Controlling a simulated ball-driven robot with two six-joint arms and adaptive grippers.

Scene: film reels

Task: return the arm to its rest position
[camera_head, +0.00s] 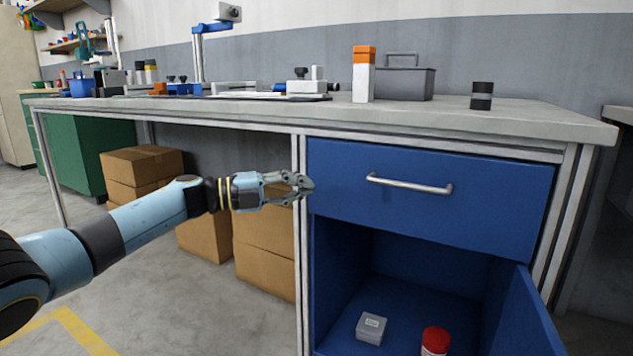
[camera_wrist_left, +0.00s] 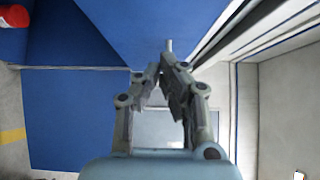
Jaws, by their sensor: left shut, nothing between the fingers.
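My left arm comes in from the left in the head view, stretched out towards the workbench. My left gripper (camera_head: 306,186) is in front of the left edge of the blue drawer (camera_head: 420,196), below the bench top. It is shut and empty. In the left wrist view the gripper (camera_wrist_left: 168,80) shows with its fingertips close together and nothing between them. Blue panels of the cabinet lie beyond it there. My right gripper is not in view.
The cabinet door (camera_head: 527,318) stands open below the shut drawer. Inside are a grey box (camera_head: 371,328) and a red-lidded jar (camera_head: 435,341). Cardboard boxes (camera_head: 264,234) stand under the bench (camera_head: 560,127).

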